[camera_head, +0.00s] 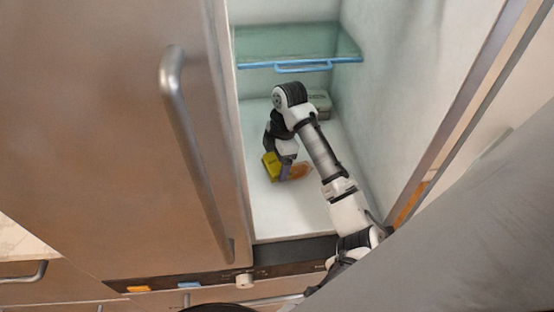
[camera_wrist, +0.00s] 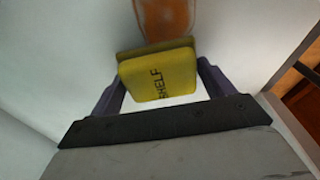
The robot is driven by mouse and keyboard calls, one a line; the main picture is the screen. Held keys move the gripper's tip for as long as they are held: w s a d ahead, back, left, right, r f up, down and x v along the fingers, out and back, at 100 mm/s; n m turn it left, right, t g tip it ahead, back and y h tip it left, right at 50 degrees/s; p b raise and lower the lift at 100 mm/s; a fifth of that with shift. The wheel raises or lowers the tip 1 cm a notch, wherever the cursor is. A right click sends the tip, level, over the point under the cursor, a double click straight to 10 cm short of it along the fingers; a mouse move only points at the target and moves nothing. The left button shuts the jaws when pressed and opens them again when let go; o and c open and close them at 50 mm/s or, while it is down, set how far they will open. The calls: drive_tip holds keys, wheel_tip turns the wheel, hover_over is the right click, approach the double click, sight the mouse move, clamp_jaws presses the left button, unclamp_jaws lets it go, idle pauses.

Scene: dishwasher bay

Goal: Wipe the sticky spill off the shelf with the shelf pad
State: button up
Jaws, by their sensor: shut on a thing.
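My gripper (camera_wrist: 160,85) is shut on the yellow shelf pad (camera_wrist: 165,76), which has "SHELF" written on its face. In the head view, my gripper (camera_head: 283,165) reaches into the cabinet and holds the pad (camera_head: 269,167) low over the white shelf floor (camera_head: 290,217). The orange-brown spill (camera_head: 299,171) lies just right of the pad there. In the wrist view, the spill (camera_wrist: 164,18) shows just beyond the pad's far edge, cut by the top of the picture. I cannot tell whether the pad's underside touches the surface; part of the spill may be hidden behind it.
A glass shelf (camera_head: 300,45) with a blue front rail spans the cabinet above. A grey-green box (camera_head: 319,104) stands at the back, behind my arm. A door with a long handle (camera_head: 195,150) is at left, and the cabinet wall (camera_head: 385,110) is at right. The front floor is clear.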

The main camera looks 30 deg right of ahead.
sight(301, 170)
drive_tip(key=shift+f+b, duration=0.6)
drive_tip(key=shift+f, duration=0.3)
drive_tip(key=shift+d, duration=0.1)
drive_tip(key=shift+s+d+r, duration=0.1)
drive_tip(key=shift+s+d, duration=0.35)
drive_tip(key=shift+d, duration=0.35)
drive_tip(key=shift+s+d, duration=0.4)
drive_tip(key=shift+d, duration=0.4)
drive_tip(key=shift+s+d, duration=0.4)
drive_tip(key=shift+d, duration=0.45)
drive_tip(key=shift+s+d, duration=0.4)
drive_tip(key=shift+d, duration=0.45)
drive_tip(key=shift+s+d, duration=0.4)
drive_tip(key=shift+d, duration=0.4)
drive_tip(key=shift+s+d, duration=0.4)
drive_tip(key=shift+d, duration=0.4)
drive_tip(key=shift+p, duration=0.35)
drive_tip(key=shift+a, duration=0.1)
